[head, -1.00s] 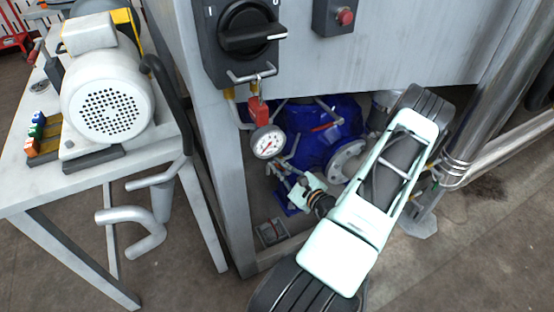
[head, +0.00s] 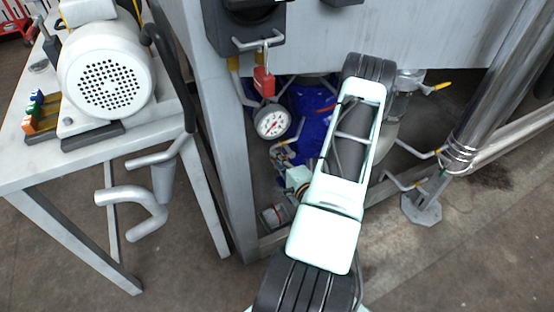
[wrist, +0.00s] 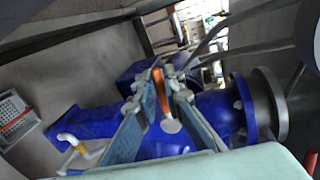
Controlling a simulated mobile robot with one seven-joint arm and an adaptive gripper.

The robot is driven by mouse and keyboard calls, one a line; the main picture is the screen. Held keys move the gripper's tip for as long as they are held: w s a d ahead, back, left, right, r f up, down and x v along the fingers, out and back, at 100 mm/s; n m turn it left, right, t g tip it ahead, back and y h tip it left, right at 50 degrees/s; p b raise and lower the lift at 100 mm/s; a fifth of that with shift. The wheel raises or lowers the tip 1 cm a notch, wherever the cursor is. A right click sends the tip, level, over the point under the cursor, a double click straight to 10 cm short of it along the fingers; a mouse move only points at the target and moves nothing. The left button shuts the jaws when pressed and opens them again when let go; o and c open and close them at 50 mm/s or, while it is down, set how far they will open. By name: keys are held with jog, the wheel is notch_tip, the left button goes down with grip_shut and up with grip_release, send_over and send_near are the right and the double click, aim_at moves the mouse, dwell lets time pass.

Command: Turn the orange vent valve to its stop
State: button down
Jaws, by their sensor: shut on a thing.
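The orange vent valve (wrist: 160,92) shows in the wrist view as a narrow orange lever in front of the blue pump body (wrist: 190,118). My gripper (wrist: 166,82) has a finger on each side of the lever and is shut on it. In the head view my gripper (head: 285,165) is low inside the machine frame, beside the blue pump body (head: 314,115). My arm covers part of the pump there, and I cannot make out the orange lever in that view.
A pressure gauge (head: 271,122) and a red lock (head: 263,82) hang just above my gripper. A frame post (head: 226,150) stands to the left, with the motor table (head: 90,160) beyond. A yellow-handled pipe (wrist: 75,145) is left of the fingers.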

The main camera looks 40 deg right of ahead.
jog(key=shift+s+f+n, duration=0.1)
jog(key=shift+f+n, duration=0.2)
jog(key=shift+n, duration=0.1)
dwell(0.3)
jog(key=c, duration=2)
grip_release()
jog(key=v, duration=1.2)
jog(key=shift+r, duration=0.1)
